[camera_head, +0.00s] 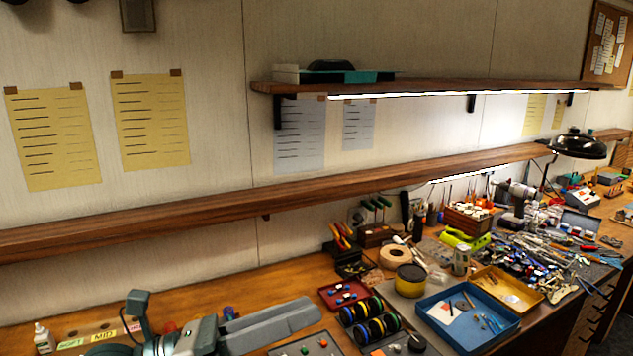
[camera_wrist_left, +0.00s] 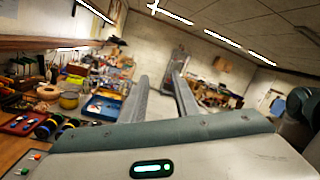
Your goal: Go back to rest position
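My left gripper (camera_head: 300,312) comes in at the bottom of the head view, above the front of the workbench (camera_head: 270,280). Its grey fingers point to the right. In the left wrist view, the two fingers of the left gripper (camera_wrist_left: 161,88) stand apart with nothing between them. The gripper is clear of the bench items in that view. My right gripper is in neither view.
A blue tray (camera_head: 467,345) with small parts, a yellow tin (camera_head: 410,281), black wheels with coloured rings (camera_head: 377,328) and a red tray (camera_head: 343,293) lie right of the gripper. A wooden shelf (camera_head: 200,215) runs along the wall. Tools crowd the bench's far right.

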